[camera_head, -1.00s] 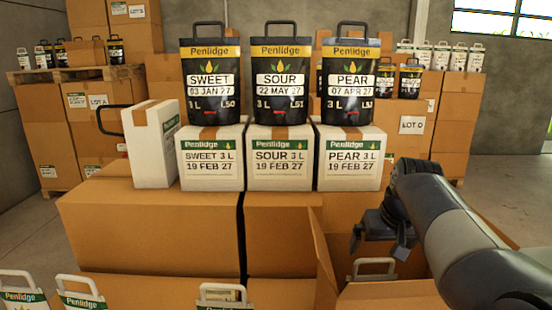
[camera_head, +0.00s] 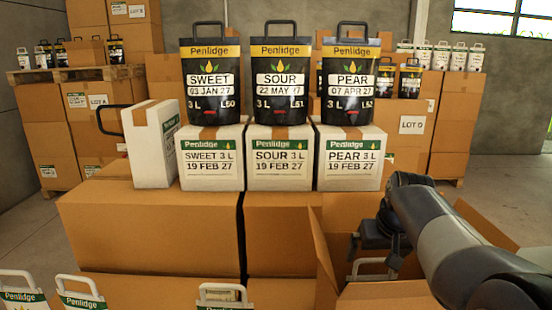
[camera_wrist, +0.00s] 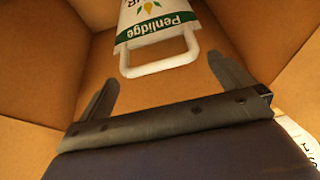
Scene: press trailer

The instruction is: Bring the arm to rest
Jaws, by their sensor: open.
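My gripper (camera_head: 375,250) is at the right, over the open carton (camera_head: 385,292), pointing down into it. In the wrist view my gripper (camera_wrist: 165,72) has its two fingers wide apart with nothing held between them. A white Penlidge pouch (camera_wrist: 150,20) with a green band lies inside the carton, ahead of the fingers. Its white handle (camera_wrist: 160,66) reaches back between the fingertips without visible contact. The handle also shows below my gripper in the head view (camera_head: 371,264).
Black pouches marked SWEET (camera_head: 212,85), SOUR (camera_head: 280,85) and PEAR (camera_head: 348,85) stand on white boxes (camera_head: 281,160) on brown cartons (camera_head: 150,230). A raised carton flap (camera_head: 322,250) is left of my gripper. More white pouches (camera_head: 22,290) stand at the front left.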

